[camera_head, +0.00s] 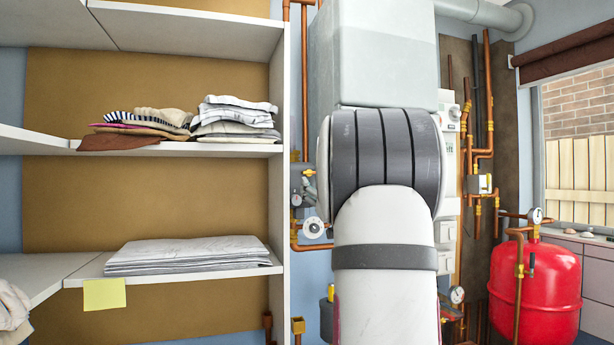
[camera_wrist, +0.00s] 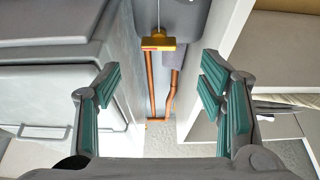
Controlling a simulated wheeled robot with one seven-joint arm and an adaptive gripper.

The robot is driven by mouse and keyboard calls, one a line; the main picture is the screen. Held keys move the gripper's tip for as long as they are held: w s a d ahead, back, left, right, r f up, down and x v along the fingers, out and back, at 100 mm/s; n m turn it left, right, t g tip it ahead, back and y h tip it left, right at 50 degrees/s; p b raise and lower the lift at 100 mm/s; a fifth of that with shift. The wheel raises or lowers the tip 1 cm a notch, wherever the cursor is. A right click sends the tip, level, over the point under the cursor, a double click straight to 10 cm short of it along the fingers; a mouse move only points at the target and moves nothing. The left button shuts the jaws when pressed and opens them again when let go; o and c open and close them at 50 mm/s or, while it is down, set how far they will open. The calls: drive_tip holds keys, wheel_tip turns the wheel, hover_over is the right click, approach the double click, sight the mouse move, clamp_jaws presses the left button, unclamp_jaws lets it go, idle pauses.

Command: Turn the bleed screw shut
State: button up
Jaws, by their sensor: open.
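My gripper (camera_wrist: 163,88) shows in the wrist view with its teal-padded fingers wide apart and nothing between them. A brass-coloured fitting (camera_wrist: 158,43) with a wide flat end and a thin line above it lies beyond the fingertips, slightly left of the middle and apart from them. I cannot tell for certain whether it is the bleed screw. In the head view my own arm fills the middle and hides what is behind it; my gripper does not show there. No bleed screw can be clearly made out in the head view.
Copper pipes (camera_wrist: 151,85) run in the narrow gap beyond my gripper, between a grey casing (camera_wrist: 45,70) and a pale panel (camera_wrist: 215,40). Shelves (camera_head: 180,150) with folded linen stand left.

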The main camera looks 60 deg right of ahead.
sight(311, 174)
drive_tip(key=p+x, duration=0.1)
drive_tip(key=x, duration=0.7)
drive_tip(key=shift+w+d, duration=0.2)
drive_tip(key=shift+d, duration=0.1)
drive_tip(key=c, duration=1.2)
